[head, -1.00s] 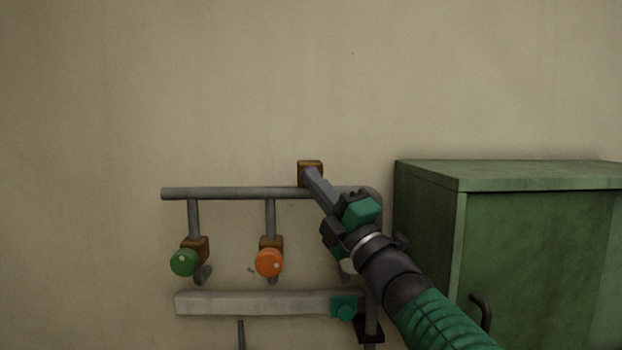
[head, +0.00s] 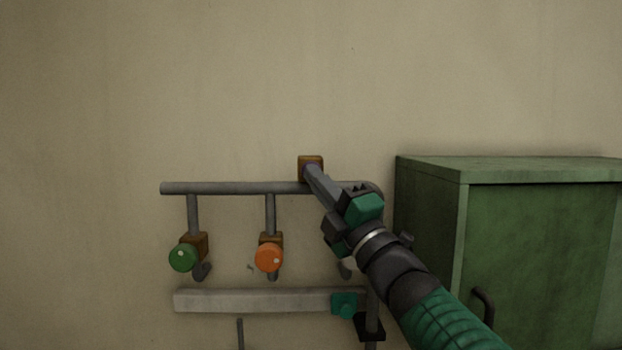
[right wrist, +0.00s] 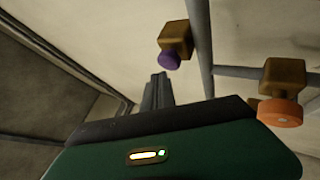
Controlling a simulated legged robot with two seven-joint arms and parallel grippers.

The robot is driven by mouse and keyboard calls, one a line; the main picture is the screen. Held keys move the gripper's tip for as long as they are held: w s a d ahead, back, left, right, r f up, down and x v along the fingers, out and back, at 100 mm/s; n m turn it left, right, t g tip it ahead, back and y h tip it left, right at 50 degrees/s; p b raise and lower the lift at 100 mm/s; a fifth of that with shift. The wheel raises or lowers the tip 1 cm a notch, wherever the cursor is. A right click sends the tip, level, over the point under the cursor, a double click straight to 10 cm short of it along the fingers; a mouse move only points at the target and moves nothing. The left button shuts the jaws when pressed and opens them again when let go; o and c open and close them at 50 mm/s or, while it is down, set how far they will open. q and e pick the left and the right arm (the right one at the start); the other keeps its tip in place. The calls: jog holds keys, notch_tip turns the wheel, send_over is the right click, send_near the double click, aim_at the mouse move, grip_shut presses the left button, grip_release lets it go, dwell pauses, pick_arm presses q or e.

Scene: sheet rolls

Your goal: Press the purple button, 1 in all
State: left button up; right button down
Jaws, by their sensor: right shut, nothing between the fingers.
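The purple button (right wrist: 170,60) is a small round cap on a brown block in the right wrist view. The same brown block (head: 310,164) shows in the head view above the grey pipe, where my gripper hides the button. My right gripper (head: 312,172) is shut and empty, its tip overlapping the block's lower edge in the head view. In the right wrist view the shut fingers (right wrist: 158,78) end just beside and below the button, with a small gap in the picture. Whether they touch it I cannot tell. My left gripper is not in view.
A green knob (head: 183,257) and an orange knob (head: 269,257) sit on brown blocks below the pipe (head: 235,188). A teal fitting (head: 344,304) is on a grey beam (head: 250,300). A green cabinet (head: 535,255) stands right. The wall above is clear.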

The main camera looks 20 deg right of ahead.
jog(key=s+b, duration=0.1)
jog(key=s+a+b, duration=0.1)
jog(key=s, duration=0.1)
jog(key=s+b, duration=0.1)
jog(key=s, duration=0.1)
jog(key=shift+a, duration=0.35)
jog(key=shift+w, duration=0.2)
jog(key=shift+s+d, duration=0.1)
dwell(0.3)
